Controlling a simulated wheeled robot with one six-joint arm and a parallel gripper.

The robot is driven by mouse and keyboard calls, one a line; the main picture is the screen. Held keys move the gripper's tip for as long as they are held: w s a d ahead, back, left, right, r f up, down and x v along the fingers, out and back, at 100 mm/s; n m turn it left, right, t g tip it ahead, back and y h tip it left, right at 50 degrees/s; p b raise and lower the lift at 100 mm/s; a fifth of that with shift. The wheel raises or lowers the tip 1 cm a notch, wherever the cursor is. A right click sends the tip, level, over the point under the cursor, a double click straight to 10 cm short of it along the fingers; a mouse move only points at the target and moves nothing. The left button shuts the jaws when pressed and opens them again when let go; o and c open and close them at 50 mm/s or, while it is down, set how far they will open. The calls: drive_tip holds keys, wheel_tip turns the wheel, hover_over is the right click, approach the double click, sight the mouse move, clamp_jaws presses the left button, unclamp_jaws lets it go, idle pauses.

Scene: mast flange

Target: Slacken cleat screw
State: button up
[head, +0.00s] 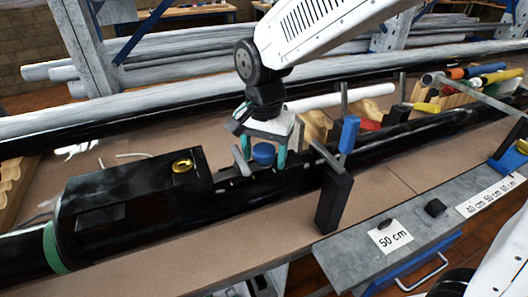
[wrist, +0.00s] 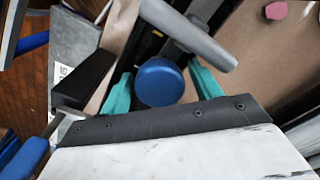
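A round blue knob (head: 263,153), which looks like the cleat screw's head, stands on the black mast tube (head: 295,183). My gripper (head: 262,158) is above the tube with its teal fingers on either side of the knob. The knob also shows in the wrist view (wrist: 160,82), between the two fingers (wrist: 161,68). A narrow gap seems to separate the fingers from it, so my gripper looks open around it. The screw's shank and the part under the knob are hidden.
A clamp with a blue handle (head: 349,135) and a black block (head: 333,203) stands close right of my gripper. Tools lie at the back right. The brown bench top (head: 365,195) is clear in front.

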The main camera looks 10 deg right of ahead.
sight(264, 149)
drive_tip(key=shift+r, duration=0.1)
drive_tip(key=shift+r, duration=2.45)
